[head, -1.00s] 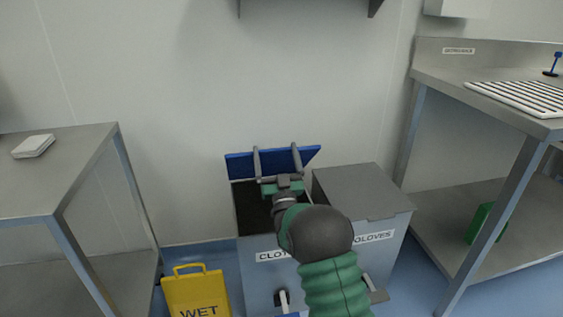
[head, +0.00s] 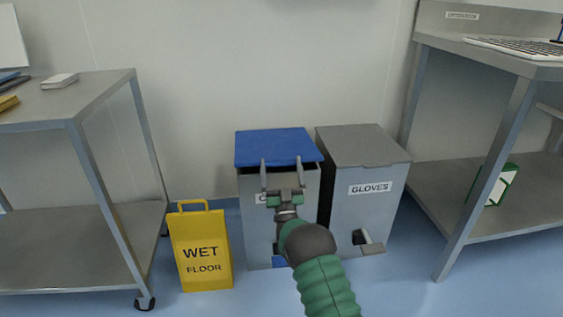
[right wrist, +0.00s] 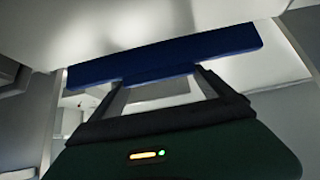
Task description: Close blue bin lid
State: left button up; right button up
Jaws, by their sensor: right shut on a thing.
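The blue lid (head: 275,146) lies over the left grey bin (head: 306,210), nearly flat, with a dark gap under its front edge. My right gripper (head: 281,162) is at the lid's front edge, its two fingers spaced apart and reaching up to it. In the right wrist view, the blue lid (right wrist: 165,54) shows as a bar across the fingertips of my right gripper (right wrist: 162,78). My right arm hides part of the bin's front and its label. My left gripper is not in view.
A grey-lidded bin labelled GLOVES (head: 370,187) stands close on the right. A yellow wet floor sign (head: 202,250) stands at the left. Metal tables (head: 70,105) and (head: 510,62) flank both sides. The wall is close behind the bins.

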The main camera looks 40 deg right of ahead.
jog(key=shift+w+d+f, duration=0.1)
jog(key=shift+w+f, duration=0.1)
jog(key=shift+f, duration=0.4)
